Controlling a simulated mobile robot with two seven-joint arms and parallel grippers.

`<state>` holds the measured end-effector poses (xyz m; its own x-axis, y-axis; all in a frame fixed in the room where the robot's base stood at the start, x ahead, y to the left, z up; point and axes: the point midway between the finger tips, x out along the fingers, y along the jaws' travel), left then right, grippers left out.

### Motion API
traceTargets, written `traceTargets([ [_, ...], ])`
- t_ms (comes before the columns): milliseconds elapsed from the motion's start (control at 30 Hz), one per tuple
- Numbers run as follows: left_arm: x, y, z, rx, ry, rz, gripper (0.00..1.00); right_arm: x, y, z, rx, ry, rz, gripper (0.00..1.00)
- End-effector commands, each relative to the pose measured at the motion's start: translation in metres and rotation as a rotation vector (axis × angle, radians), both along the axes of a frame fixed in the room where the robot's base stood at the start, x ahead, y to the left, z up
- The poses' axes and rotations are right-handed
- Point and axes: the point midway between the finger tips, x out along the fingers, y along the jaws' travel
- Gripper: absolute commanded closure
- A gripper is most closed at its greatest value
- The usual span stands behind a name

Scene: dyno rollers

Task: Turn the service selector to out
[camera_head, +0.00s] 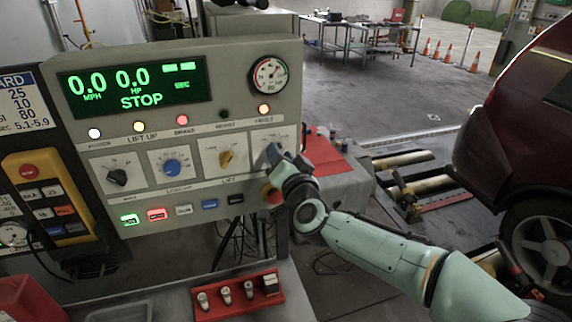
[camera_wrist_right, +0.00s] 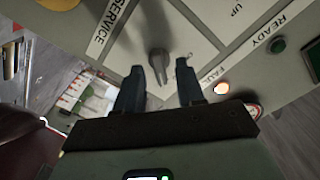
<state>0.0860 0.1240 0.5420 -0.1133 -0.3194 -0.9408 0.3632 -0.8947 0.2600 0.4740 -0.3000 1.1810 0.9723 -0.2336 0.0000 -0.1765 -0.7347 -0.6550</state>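The service selector is a small grey knob (camera_wrist_right: 158,62) on a white plate, with the word SERVICE beside it in the right wrist view. In the head view its plate (camera_head: 262,137) is at the right end of the knob row, and my right gripper hides the knob. My right gripper (camera_head: 274,155) is at the panel in front of this plate. In the right wrist view its two fingers (camera_wrist_right: 161,72) are apart, with the knob seen in the gap between them. I cannot tell whether either finger touches it. My left gripper is not in view.
The control panel (camera_head: 290,60) carries a green display (camera_head: 135,88), a gauge (camera_head: 269,75), other knobs such as the blue one (camera_head: 172,167), and several buttons below. A red block with small levers (camera_head: 238,295) lies on the surface beneath. A dark red car (camera_head: 520,120) stands right.

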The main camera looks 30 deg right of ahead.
Motion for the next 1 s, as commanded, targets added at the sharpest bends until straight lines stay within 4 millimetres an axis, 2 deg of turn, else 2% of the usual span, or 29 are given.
traceTargets([
  [167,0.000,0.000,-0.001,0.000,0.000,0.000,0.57,-0.024,0.005,0.001,0.000,-0.002,-0.001,0.62],
  [400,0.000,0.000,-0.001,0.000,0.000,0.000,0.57,-0.078,0.018,0.001,-0.001,-0.002,-0.001,0.62],
  [600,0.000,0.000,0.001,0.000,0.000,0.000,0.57,-0.112,0.026,0.001,0.001,-0.003,-0.002,0.62],
  [800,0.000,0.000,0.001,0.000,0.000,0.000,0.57,-0.127,0.030,0.000,0.000,-0.001,-0.002,0.62],
  [1000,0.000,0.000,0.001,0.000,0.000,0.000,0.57,-0.128,0.030,0.000,0.001,0.000,-0.001,0.62],
])
